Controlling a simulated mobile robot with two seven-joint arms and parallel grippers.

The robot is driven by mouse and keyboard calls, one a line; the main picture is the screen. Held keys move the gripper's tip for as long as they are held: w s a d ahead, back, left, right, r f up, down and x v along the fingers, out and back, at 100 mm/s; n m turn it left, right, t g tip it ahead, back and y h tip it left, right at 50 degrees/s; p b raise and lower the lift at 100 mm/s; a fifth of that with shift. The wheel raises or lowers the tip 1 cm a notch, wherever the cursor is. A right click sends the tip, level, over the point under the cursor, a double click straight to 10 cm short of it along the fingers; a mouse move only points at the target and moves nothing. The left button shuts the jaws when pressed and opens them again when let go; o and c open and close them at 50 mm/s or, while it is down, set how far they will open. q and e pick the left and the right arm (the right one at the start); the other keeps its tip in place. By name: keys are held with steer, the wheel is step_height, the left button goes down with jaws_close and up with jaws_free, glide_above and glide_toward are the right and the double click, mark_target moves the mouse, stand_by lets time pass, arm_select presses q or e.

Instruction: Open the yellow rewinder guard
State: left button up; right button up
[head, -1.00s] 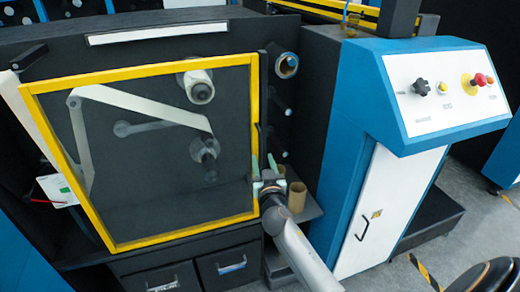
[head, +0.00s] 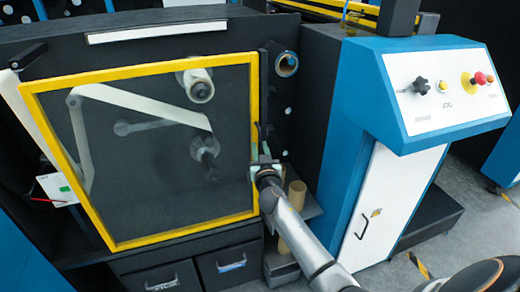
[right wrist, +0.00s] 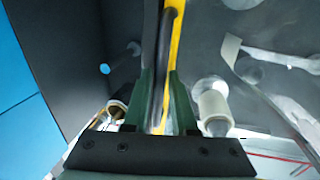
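The yellow-framed rewinder guard (head: 140,73) is shut flat over the machine front, its clear pane showing the rolls behind. A slim black handle (head: 257,133) stands upright on its right edge. My right gripper (head: 262,152) is at the lower end of this handle. In the right wrist view its two green fingers (right wrist: 160,85) are apart, one on each side of the black handle (right wrist: 162,50), with the yellow frame (right wrist: 174,50) just behind. I cannot tell whether the fingers touch the handle. My left gripper is not in view.
A blue control cabinet (head: 352,110) with knobs and a red button (head: 479,78) stands to the right. Brown cardboard cores (head: 297,193) stand on a low shelf beside my right arm. Dark drawers (head: 225,264) lie below the guard.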

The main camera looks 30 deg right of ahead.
jaws_close()
stand_by(1.1)
